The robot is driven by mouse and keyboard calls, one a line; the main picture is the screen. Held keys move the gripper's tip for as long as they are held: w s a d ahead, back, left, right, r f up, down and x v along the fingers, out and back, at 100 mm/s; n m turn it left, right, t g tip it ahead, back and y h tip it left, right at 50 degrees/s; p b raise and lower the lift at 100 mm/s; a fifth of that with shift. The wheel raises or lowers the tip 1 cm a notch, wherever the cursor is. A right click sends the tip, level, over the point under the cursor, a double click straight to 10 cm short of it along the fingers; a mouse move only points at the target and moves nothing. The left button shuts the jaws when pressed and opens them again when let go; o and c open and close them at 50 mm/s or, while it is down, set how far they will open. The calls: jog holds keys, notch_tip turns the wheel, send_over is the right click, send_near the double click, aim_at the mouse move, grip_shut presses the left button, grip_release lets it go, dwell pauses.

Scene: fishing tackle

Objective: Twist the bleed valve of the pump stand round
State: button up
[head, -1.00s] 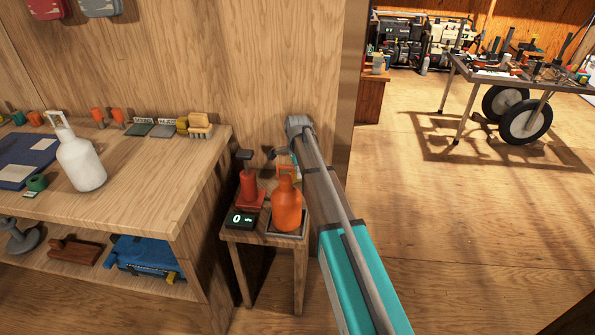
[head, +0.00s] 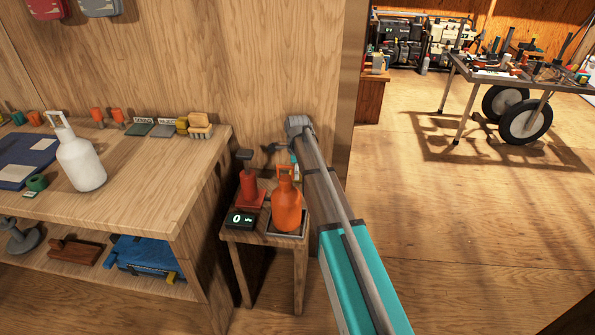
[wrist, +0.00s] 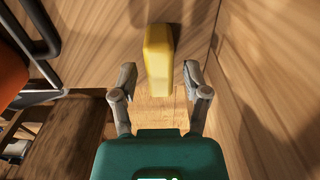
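The pump stand is a small wooden table with a red pump (head: 249,188), a black readout (head: 241,219) showing 0 and an orange bottle (head: 287,208). My gripper (head: 281,150) is behind the bottle, close to the wall and partly hidden by my arm. In the wrist view, my gripper (wrist: 160,82) is open, with its two fingers spread left and right. A yellow block-like piece (wrist: 158,58), perhaps the bleed valve's handle, shows between and beyond the fingertips. A gap shows on each side of it. I cannot make out the valve in the head view.
A workbench (head: 150,195) stands left, with a white bottle (head: 82,163) on it. The wooden wall (head: 235,60) is close behind the stand. The floor (head: 460,250) to the right is open, up to a wheeled cart (head: 520,80).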

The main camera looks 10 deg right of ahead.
jog(key=shift+o, duration=1.3)
jog(key=shift+r, duration=0.15)
jog(key=shift+r+p, duration=3.4)
jog(key=shift+p, duration=0.1)
notch_tip(320, 180, up, 9)
jog(key=p, duration=0.9)
jog(key=shift+r+p, duration=0.55)
jog(key=shift+p, duration=0.05)
jog(key=shift+s+f, duration=0.1)
jog(key=shift+s, duration=0.4)
